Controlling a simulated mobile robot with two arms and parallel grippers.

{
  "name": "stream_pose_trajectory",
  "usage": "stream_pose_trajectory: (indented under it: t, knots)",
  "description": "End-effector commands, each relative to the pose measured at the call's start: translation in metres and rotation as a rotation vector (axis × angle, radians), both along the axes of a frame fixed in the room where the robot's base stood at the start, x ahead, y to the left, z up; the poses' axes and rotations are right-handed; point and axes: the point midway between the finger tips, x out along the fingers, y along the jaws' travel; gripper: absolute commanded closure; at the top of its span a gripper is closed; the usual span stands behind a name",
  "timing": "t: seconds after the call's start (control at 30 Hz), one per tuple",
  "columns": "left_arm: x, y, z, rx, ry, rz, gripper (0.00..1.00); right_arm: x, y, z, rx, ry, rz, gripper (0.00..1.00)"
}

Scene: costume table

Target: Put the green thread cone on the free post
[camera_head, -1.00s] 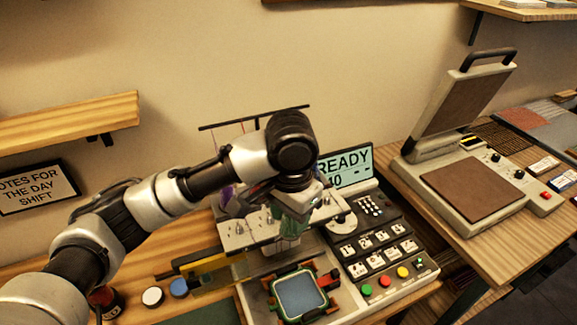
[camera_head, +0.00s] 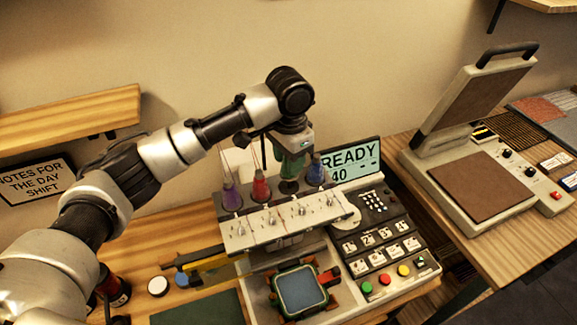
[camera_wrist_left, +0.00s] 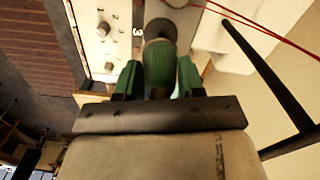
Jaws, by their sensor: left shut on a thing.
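My left gripper (camera_head: 293,160) is shut on the green thread cone (camera_wrist_left: 159,62) and holds it upright above the back of the embroidery machine. In the head view the cone is between the red cone (camera_head: 261,187) and the blue cone (camera_head: 315,173), with a purple cone (camera_head: 231,196) further left. A dark round base (camera_head: 288,187) shows just under the green cone. It also shows beyond the cone's end in the left wrist view (camera_wrist_left: 160,29). The post itself is hidden, and I cannot tell whether the cone is around it. My right gripper is not in view.
The machine's white needle head (camera_head: 285,222) and keypad panel (camera_head: 385,240) stand in front of the cones. A READY screen (camera_head: 350,160) is close on the right. A dark thread-guide bar (camera_wrist_left: 262,68) is near the gripper. A heat press (camera_head: 475,185) stands further right.

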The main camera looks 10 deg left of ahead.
Motion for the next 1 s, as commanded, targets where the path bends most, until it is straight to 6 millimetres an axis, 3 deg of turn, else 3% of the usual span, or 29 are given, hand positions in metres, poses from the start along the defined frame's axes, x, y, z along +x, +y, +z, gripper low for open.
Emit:
stream_pose_trajectory:
  t: [0.37, 0.77, 0.8, 0.93, 1.0]
  knots:
    - [0.002, 0.002, -0.039, 0.001, 0.001, 0.000, 0.84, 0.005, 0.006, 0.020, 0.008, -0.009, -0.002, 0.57]
    - [0.002, 0.001, -0.046, -0.001, 0.000, 0.000, 0.84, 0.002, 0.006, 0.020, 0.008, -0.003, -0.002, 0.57]
    - [0.002, 0.001, -0.046, -0.001, -0.001, 0.000, 0.55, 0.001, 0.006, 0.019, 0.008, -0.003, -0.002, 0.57]
    - [0.002, 0.001, -0.045, -0.001, -0.001, 0.000, 0.35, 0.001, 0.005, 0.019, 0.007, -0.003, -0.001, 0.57]
    - [0.002, 0.001, -0.045, -0.001, -0.001, 0.000, 0.35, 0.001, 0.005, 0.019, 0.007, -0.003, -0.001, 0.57]
